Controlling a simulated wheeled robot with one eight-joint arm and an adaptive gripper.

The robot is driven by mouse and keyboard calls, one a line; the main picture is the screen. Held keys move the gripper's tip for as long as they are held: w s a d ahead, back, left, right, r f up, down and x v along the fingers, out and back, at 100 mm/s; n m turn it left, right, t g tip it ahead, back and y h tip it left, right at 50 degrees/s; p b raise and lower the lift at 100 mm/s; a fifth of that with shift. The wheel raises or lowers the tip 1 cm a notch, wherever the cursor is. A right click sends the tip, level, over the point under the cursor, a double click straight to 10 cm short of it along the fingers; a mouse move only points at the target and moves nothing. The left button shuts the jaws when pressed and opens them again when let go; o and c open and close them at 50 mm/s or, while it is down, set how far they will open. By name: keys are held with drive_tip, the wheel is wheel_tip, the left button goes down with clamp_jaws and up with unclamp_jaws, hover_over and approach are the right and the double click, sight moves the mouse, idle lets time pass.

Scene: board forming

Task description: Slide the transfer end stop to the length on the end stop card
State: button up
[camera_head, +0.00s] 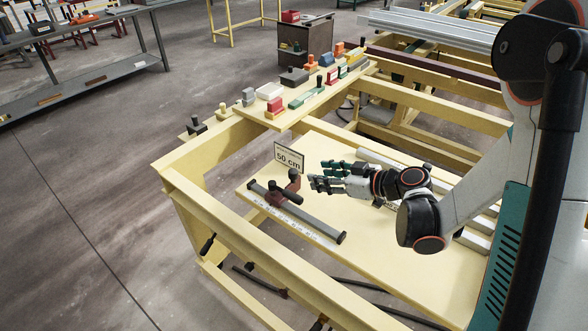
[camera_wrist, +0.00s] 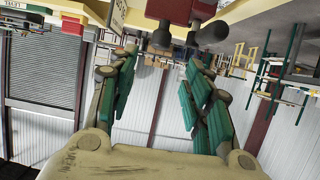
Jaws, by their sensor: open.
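The transfer end stop (camera_head: 283,188) is dark red with black knobs. It sits on a grey rail (camera_head: 312,222) with a marked scale along its front, nearer the rail's left end. The end stop card (camera_head: 289,158), reading "50 cm", stands just behind it. My gripper (camera_head: 318,175) is open and empty, to the right of the end stop, with its fingers pointing at it. In the wrist view, which looks upside down, the dark red end stop (camera_wrist: 180,10) shows at the top, beyond my open teal-padded fingers (camera_wrist: 160,68). The exact scale reading is too small to tell.
The rail lies on a pale yellow board (camera_head: 400,250) inside a yellow frame (camera_head: 265,250). Grey bars (camera_head: 475,240) lie on the right. Several coloured blocks and tools stand on a shelf (camera_head: 276,118) behind. The space between my gripper and the end stop looks clear.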

sight(296, 172)
drive_tip(key=b+x, duration=0.2)
drive_tip(key=x, duration=0.9)
drive_tip(key=shift+w+a+f, duration=0.25)
clamp_jaws()
